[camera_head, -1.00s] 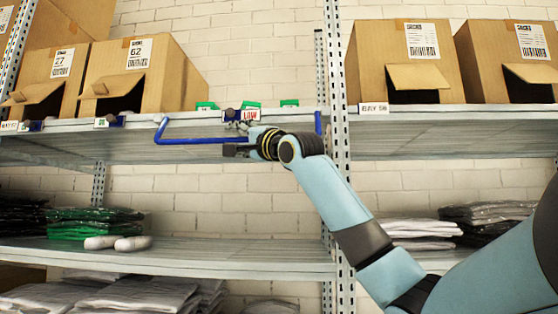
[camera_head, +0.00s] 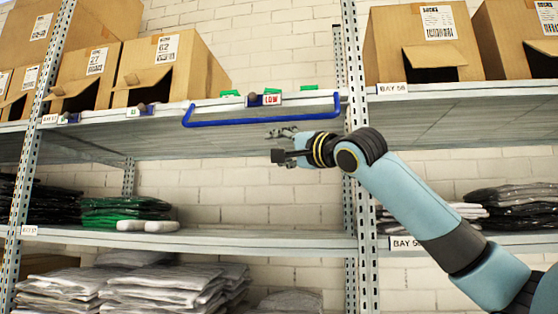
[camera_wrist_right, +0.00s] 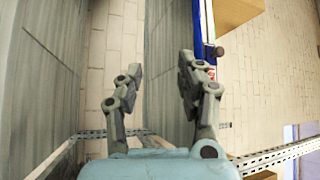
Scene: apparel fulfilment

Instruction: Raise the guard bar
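The blue guard bar (camera_head: 260,121) runs along the front of the upper shelf, with its long rail just below the shelf edge and short arms rising at both ends. A sign reading LOW (camera_head: 272,99) sits at the shelf edge above it. My right gripper (camera_head: 277,145) is just below the rail, right of its middle, apart from it in the picture. In the right wrist view the gripper (camera_wrist_right: 160,70) is open, with nothing between its fingers. A blue strip (camera_wrist_right: 196,30), likely the bar, shows beyond the right finger. My left gripper is not in view.
The upper shelf (camera_head: 170,145) holds open cardboard boxes (camera_head: 165,68) at left and more boxes at right. A perforated post (camera_head: 352,60) stands right of the bar. The lower shelf (camera_head: 200,241) carries green folded packs (camera_head: 122,212) and two white rolls (camera_head: 148,226).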

